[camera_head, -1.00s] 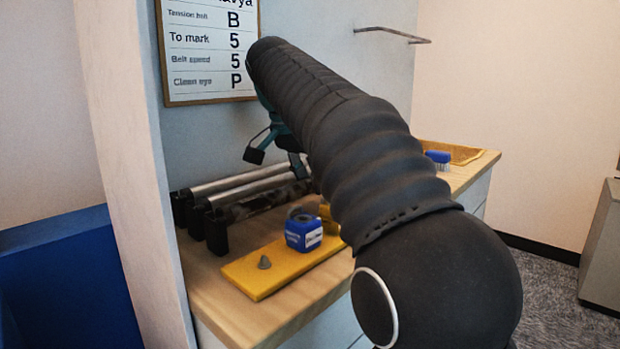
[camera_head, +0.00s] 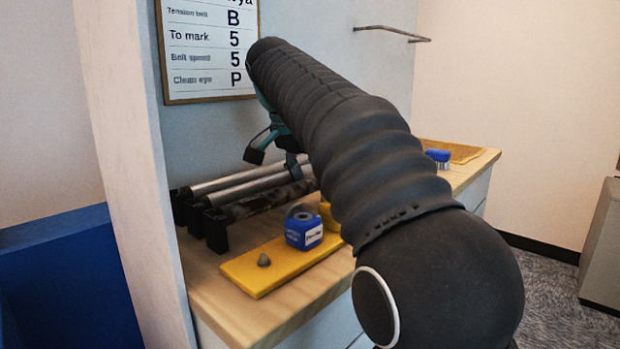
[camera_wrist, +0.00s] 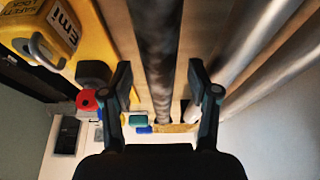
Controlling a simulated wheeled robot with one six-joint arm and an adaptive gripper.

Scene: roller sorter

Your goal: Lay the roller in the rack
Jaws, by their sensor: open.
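A dark, mottled roller (camera_head: 264,199) lies at the front of a row with two silver rollers (camera_head: 240,178) behind it. Black rack end blocks (camera_head: 216,230) stand at their left ends; the far ends are hidden behind my arm. Whether the dark roller sits fully in its block cannot be told. My gripper (camera_head: 276,160) is open above the row, partly hidden by my arm. In the wrist view the dark roller (camera_wrist: 157,50) runs lengthwise between the open fingers of my gripper (camera_wrist: 159,82), with gaps on both sides. The silver rollers (camera_wrist: 262,42) lie to its right.
A blue brush (camera_head: 438,156) lies at the far right. A wall with a sign (camera_head: 209,50) closes the back; a metal hook (camera_head: 395,33) juts out above.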

